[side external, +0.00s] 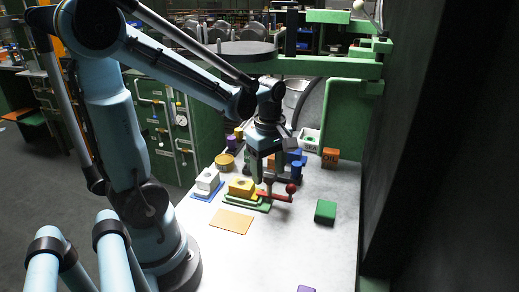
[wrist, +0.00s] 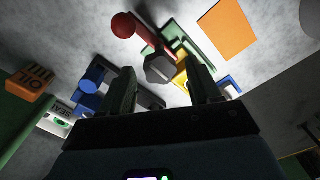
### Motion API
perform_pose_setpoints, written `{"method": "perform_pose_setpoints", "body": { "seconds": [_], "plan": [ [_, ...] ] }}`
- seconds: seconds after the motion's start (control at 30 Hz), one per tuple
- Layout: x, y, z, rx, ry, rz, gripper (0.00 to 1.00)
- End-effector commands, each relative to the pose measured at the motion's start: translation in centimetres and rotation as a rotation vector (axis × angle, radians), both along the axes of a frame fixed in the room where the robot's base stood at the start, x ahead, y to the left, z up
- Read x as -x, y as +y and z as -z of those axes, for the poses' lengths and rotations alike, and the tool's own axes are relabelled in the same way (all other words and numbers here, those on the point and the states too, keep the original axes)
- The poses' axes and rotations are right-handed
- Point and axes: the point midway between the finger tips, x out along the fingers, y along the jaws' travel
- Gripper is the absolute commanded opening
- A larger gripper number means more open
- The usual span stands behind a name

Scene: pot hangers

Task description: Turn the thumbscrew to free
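A dark grey hexagonal knob (wrist: 160,68), which looks like the thumbscrew, shows in the wrist view near a red lever with a red ball (wrist: 123,25). The red ball (side external: 291,188) also shows in the side view, beside a yellow block (side external: 241,187) on a green base (side external: 262,207). My gripper (side external: 270,178) points down over the red lever. Its two dark fingers (wrist: 162,72) are apart, with the knob showing between them in the wrist view. I cannot tell whether either finger touches the knob. The knob is hidden in the side view.
A white block (side external: 208,180) on a blue base and an orange mat (side external: 231,221) lie left. Blue parts (side external: 296,166) and an orange oil box (side external: 330,156) stand behind. A green block (side external: 325,211) stands right. The front table (side external: 270,255) is mostly clear.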

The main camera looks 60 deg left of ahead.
Motion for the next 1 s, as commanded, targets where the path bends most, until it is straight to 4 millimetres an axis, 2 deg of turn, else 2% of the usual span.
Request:
{"method": "perform_pose_setpoints", "body": {
  "seconds": [0.27,0.43,1.0],
  "plan": [
    [0.0,0.0,-0.1,0.001,0.001,0.001,0.62],
    [0.0,0.0,-1.2,0.001,0.001,0.002,0.62],
    [0.0,0.0,-9.1,0.001,0.001,0.001,0.62]
  ]
}}
